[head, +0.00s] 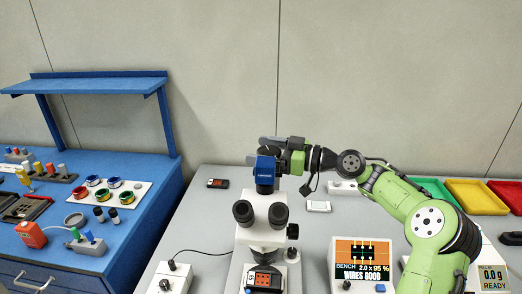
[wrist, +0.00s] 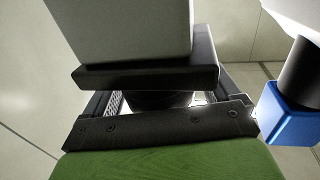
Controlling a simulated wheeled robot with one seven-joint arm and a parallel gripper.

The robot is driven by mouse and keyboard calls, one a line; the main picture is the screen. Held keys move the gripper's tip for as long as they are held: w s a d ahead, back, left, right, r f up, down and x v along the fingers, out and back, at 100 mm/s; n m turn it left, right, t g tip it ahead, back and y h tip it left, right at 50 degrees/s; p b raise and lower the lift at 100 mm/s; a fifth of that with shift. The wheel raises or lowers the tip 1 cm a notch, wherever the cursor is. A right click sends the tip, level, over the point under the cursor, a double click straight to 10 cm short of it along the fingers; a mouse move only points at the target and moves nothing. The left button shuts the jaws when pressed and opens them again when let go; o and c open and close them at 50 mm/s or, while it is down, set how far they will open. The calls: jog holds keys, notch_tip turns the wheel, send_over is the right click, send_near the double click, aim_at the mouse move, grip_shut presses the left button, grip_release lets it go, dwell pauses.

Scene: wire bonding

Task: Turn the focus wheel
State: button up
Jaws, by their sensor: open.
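The microscope (head: 263,233) stands on the bench in the head view, with two dark eyepieces facing me. A black knob (head: 292,231) on the right side of its white body looks like the focus wheel. It is clear of my gripper. My gripper (head: 257,150) is open, above and behind the microscope, with its fingers pointing left. It is close to the blue block (head: 265,168) on top of the microscope, and I cannot tell whether they touch. In the wrist view a grey finger (wrist: 120,30) fills the upper middle, and the blue block (wrist: 288,112) shows at right. The knob is not seen there.
A bench display (head: 362,262) reading "WIRES GOOD" stands right of the microscope. A control box (head: 174,278) is at its left. Coloured trays (head: 474,196) lie at the back right. A blue workbench (head: 150,170) with small parts stands left. The grey bench (head: 205,215) is mostly clear left of the microscope.

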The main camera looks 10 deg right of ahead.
jog(key=p+v, duration=0.1)
jog(key=v, duration=1.4)
